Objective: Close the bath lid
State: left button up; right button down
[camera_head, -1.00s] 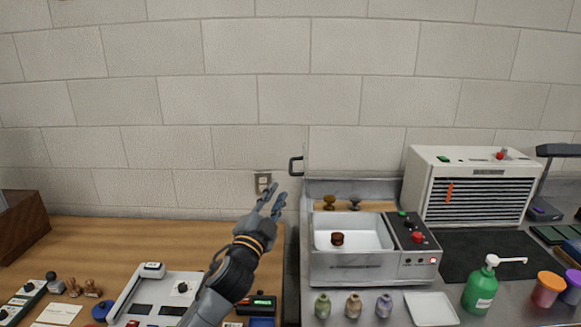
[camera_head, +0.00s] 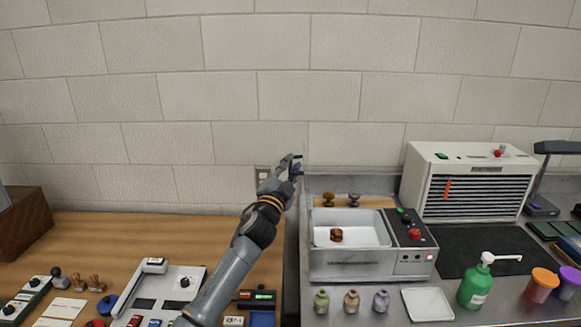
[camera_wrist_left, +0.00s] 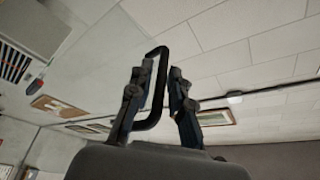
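The bath (camera_head: 350,262) is a steel box with a white basin, standing on the steel bench right of centre. Its lid (camera_head: 305,158) appears as a thin clear panel, seen nearly edge-on and standing upright at the bath's left side. My left gripper (camera_head: 292,165) is at the lid's black handle, which it mostly hides in the head view. In the left wrist view the handle (camera_wrist_left: 158,95) passes between the two fingers (camera_wrist_left: 161,72). The fingers stand apart with gaps beside the bar, so the gripper looks open around it. My right gripper is not in view.
A small brown object (camera_head: 336,235) sits in the basin. A control panel (camera_head: 409,229) adjoins it. Several small bottles (camera_head: 351,300), a white tray (camera_head: 427,304) and a green pump bottle (camera_head: 476,286) stand in front. A vented white unit (camera_head: 468,185) stands right.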

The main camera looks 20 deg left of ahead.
pick_arm(q)
grip_shut()
jog(key=shift+d, duration=0.1)
